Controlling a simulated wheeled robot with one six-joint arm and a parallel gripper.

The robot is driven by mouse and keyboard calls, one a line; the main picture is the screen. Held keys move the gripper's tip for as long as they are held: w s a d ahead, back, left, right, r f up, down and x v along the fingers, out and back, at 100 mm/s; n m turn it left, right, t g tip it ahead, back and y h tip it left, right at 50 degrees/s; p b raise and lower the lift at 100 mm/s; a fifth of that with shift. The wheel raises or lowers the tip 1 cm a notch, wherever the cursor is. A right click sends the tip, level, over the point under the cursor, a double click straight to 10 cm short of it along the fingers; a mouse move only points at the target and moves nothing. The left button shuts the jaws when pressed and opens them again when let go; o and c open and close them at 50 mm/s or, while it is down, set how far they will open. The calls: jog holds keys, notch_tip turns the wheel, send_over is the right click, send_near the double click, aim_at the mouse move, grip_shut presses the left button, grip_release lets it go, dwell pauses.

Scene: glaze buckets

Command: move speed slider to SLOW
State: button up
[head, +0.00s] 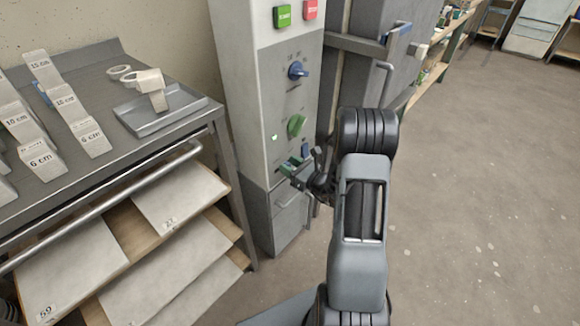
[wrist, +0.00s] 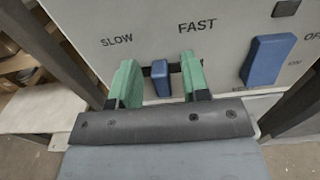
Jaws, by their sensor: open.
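The speed slider's small blue knob (wrist: 160,78) shows in the wrist view on the pale panel, below and between the words SLOW on the left and FAST on the right. My gripper (wrist: 160,80) is open, with one green finger on each side of the knob and a gap showing on both sides. The knob does not look gripped. In the head view my gripper (head: 297,168) is at the lower front of the tall control cabinet (head: 252,110). The slider cannot be made out there.
A blue switch (wrist: 268,58) marked ON and OFF sits right of the slider. Above are a green knob (head: 296,125), a blue knob (head: 297,70), a green button (head: 282,16) and a red button (head: 310,9). A metal cart (head: 110,160) stands left; open floor lies right.

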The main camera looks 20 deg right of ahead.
jog(key=shift+c, duration=0.3)
grip_shut()
dwell(0.4)
